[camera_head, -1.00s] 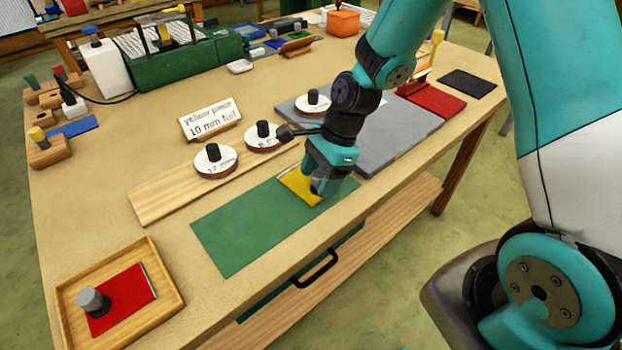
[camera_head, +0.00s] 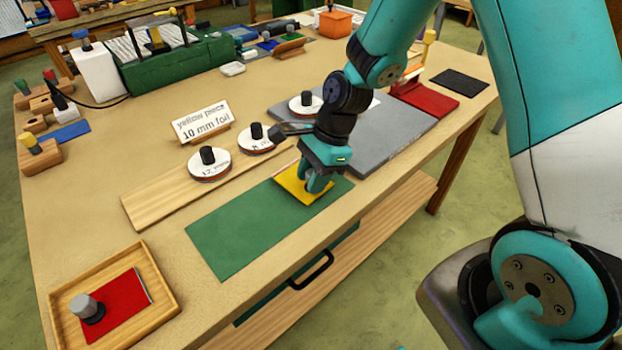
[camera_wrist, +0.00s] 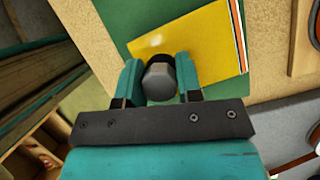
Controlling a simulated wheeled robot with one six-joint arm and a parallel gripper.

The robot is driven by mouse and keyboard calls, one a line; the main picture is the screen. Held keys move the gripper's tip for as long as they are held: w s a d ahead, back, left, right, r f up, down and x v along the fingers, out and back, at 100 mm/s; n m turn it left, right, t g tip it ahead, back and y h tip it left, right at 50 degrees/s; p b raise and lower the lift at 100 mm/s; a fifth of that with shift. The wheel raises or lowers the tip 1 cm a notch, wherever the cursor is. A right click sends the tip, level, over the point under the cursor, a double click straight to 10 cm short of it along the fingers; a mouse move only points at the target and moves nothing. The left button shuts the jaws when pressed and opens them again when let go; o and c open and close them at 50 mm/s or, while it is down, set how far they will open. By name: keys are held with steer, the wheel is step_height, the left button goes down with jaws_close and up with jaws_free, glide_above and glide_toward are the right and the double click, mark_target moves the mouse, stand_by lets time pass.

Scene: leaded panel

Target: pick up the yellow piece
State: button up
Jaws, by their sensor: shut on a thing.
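The yellow piece (camera_head: 292,184) is a flat square at the right end of the green mat (camera_head: 240,232). I cannot tell whether the piece touches the mat. A sign (camera_head: 202,122) reading "yellow piece 10 mm foil" stands behind.
White foil reels with black knobs (camera_head: 209,163) stand on a wooden board (camera_head: 148,207) behind the mat. A grey slab (camera_head: 385,140) lies to the right. A wooden tray (camera_head: 165,300) with a red piece (camera_head: 118,306) is at the front left. The left mat is clear.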

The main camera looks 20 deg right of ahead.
step_height(320, 180, up, 19)
steer(key=shift+p, duration=0.3)
steer(key=shift+o, duration=0.2)
steer(key=shift+c, duration=0.2)
